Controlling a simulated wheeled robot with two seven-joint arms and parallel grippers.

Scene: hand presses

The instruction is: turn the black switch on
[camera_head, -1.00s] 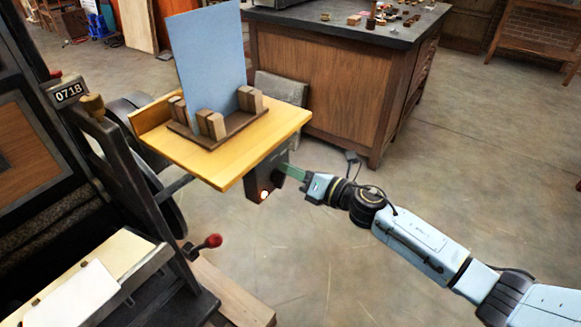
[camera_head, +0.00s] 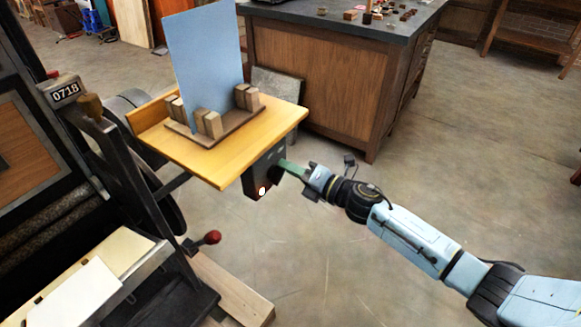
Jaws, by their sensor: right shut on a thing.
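The black switch is on a dark box (camera_head: 258,183) fixed under the front right edge of the yellow wooden shelf. A small light (camera_head: 262,191) glows whitish on the box's front face. My right gripper (camera_head: 284,165) reaches in from the right, its green fingertips at the right side of the box. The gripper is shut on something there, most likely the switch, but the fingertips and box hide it. I cannot make out the switch's position. My left gripper is out of view.
The yellow shelf (camera_head: 222,165) holds a blue panel (camera_head: 205,65) in a wooden stand. The press (camera_head: 110,150) stands at left, with a red-knobbed lever (camera_head: 211,237) below the shelf. A workbench (camera_head: 330,90) stands behind. Floor at right is clear.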

